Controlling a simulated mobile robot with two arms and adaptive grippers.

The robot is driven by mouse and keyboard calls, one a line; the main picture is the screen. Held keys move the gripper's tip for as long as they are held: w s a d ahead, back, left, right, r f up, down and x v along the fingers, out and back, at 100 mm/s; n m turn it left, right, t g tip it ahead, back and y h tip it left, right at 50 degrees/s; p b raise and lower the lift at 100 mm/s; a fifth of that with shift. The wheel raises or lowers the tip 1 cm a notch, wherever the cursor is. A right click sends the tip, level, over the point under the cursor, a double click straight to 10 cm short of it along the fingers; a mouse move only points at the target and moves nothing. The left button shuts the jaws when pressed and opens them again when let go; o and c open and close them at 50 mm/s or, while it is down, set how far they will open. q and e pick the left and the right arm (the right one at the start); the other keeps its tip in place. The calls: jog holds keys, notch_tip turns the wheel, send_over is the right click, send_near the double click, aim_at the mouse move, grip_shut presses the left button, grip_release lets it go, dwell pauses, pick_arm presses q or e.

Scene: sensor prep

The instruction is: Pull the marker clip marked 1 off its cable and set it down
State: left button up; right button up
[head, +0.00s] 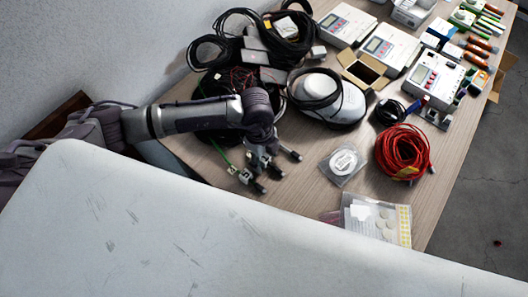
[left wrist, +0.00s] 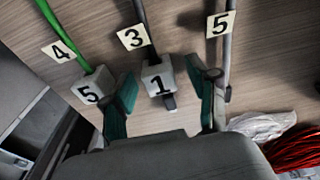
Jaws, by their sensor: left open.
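In the left wrist view a grey block marked 1 (left wrist: 159,82) sits at the lower end of a dark cable (left wrist: 145,30), with a dark tip below it. Higher on that cable is a pale flat tag marked 3 (left wrist: 132,38). I cannot tell whether the block is the clip or a plug. My left gripper (left wrist: 163,70), also in the head view (head: 264,161), is open. Its green-padded fingers stand on either side of the block, with gaps visible. Small cable ends (head: 246,178) show by the gripper in the head view. My right gripper is not in view.
Right, a grey cable (left wrist: 230,45) carries a tag marked 5 (left wrist: 220,24). Red cable (head: 402,150) and a clear bag (head: 343,163) lie to the right.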

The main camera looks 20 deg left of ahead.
aim_at(266, 159)
pick_arm(q)
grip_shut()
dwell(0.5)
jog(key=shift+r+p, duration=1)
jog(key=shift+r, duration=0.15)
jog(key=shift+r+p, duration=1.2)
jog(key=shift+r, duration=0.2)
